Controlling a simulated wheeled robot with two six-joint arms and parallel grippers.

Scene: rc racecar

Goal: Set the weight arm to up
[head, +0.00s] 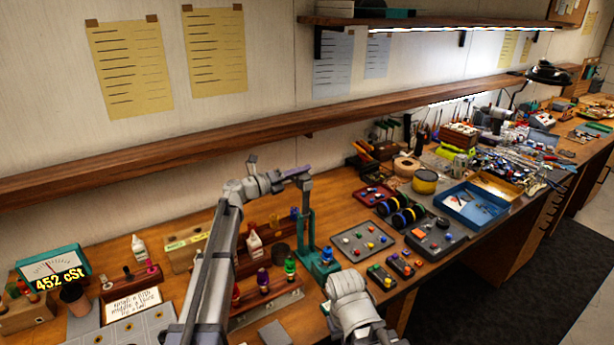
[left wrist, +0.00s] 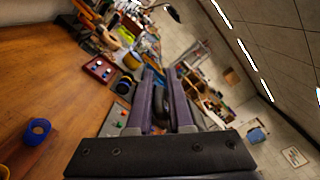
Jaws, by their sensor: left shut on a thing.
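A teal stand (head: 322,262) with an upright post (head: 305,228) stands on the bench in the middle of the head view. My left gripper (head: 300,173) is at the top of this post, reaching in from the left. In the left wrist view, the two purple fingers of my left gripper (left wrist: 166,100) are shut on a dark part (left wrist: 160,108), which seems to be the weight arm. The fingers hide most of it, so its angle is hard to tell. My right gripper is not in view; only a pale arm link of mine shows at the bottom.
Several small colored bottles (head: 263,279) stand in racks left of the post. A grey tray with colored knobs (head: 362,240) lies to the right. A wooden shelf (head: 230,140) runs behind and above.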

